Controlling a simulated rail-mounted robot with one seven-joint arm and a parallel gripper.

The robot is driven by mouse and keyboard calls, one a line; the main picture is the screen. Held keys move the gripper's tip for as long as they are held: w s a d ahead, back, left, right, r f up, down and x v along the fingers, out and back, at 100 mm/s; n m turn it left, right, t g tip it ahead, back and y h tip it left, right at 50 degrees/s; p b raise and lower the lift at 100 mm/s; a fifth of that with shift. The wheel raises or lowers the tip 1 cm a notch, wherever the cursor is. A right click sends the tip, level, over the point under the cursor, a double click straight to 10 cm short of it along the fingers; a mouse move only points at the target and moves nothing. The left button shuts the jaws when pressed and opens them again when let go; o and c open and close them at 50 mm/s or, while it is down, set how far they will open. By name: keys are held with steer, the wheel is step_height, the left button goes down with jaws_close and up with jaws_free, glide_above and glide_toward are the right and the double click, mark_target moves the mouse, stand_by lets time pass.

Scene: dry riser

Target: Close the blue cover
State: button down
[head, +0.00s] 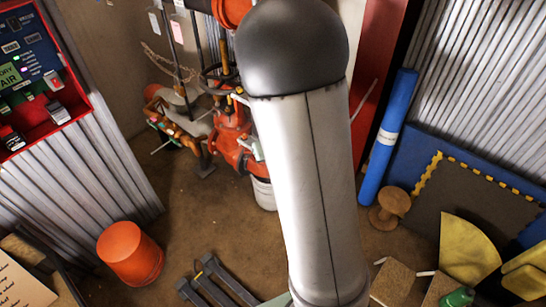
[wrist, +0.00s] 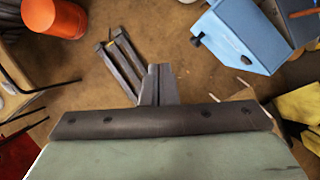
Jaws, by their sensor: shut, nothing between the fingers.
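A light-blue boxy thing with a slanted side and a small dark knob (wrist: 245,38) is at the upper right of the wrist view. It may be the blue cover; I cannot tell whether it is open or closed. It is cut off by the top edge of the picture. My gripper (wrist: 160,70) shows in the wrist view with its two fingers together and nothing between them. It is to the left of the blue thing and apart from it. In the head view my arm blocks the middle, and I cannot make out the blue thing there.
An orange bucket (head: 131,253) stands on the floor at left. Grey fork-like bars (head: 214,284) lie right of it. Red valve pipework (head: 232,137) stands behind. A blue roll (head: 389,137) leans at right beside a yellow-edged mat (head: 470,190). Open brown floor lies between bucket and pipework.

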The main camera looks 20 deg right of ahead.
steer(key=c, duration=2)
jaws_free()
steer(key=shift+s+a+r, duration=0.1)
steer(key=shift+a+r, duration=0.05)
steer(key=shift+r, duration=0.35)
steer(key=o, duration=0.5)
steer(key=shift+a+f, duration=0.15)
steer(key=shift+f, duration=0.05)
steer(key=shift+o, duration=0.9)
step_height(320, 180, down, 10)
steer(key=a+n+h+b, duration=0.3)
steer(key=n+b, duration=0.1)
steer(key=n, duration=0.2)
steer(key=shift+r+t+h+b, duration=0.2)
steer(key=shift+t+h+b, duration=0.1)
steer(key=s+a+f+n+t+h+b, duration=0.2)
steer(key=s+n+t+h+b, duration=0.25)
steer(key=n, duration=0.55)
steer(key=s+a+f+n+t+h+b, duration=0.25)
steer(key=s+n+h+b, duration=0.2)
steer(key=n, duration=0.55)
steer(key=r+x, duration=0.2)
steer(key=x, duration=1.5)
steer(key=shift+n+h+b, duration=0.3)
steer(key=shift+h+b, duration=0.05)
steer(key=shift+h, duration=0.05)
